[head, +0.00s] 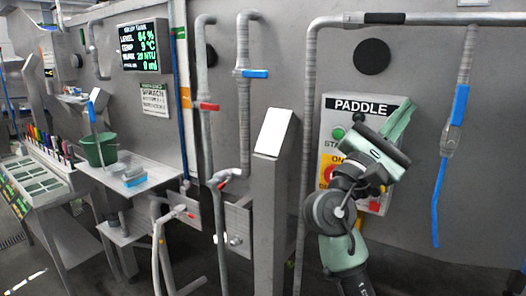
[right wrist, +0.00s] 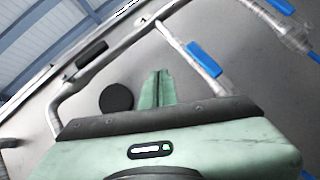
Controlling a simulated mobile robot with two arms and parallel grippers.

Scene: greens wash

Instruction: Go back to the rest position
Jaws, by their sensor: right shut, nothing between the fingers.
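My right gripper (head: 399,118) is raised in front of the white PADDLE panel (head: 338,108) in the head view. Its green fingers point up and to the right and are shut with nothing between them. The right arm hides part of the panel, including much of its yellow and red section. In the right wrist view the closed fingers (right wrist: 157,88) point up toward the grey wall and pipes. Whether the fingers touch the wall cannot be told, but no contact shows. My left gripper is in neither view.
Blue-handled valves (head: 459,105) and a grey pipe (head: 310,120) surround the arm. A grey post (head: 265,215) stands left of it. A green bucket (head: 99,149) and a blue-grey brush-like item (head: 134,176) sit on a metal shelf (head: 158,172) further left.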

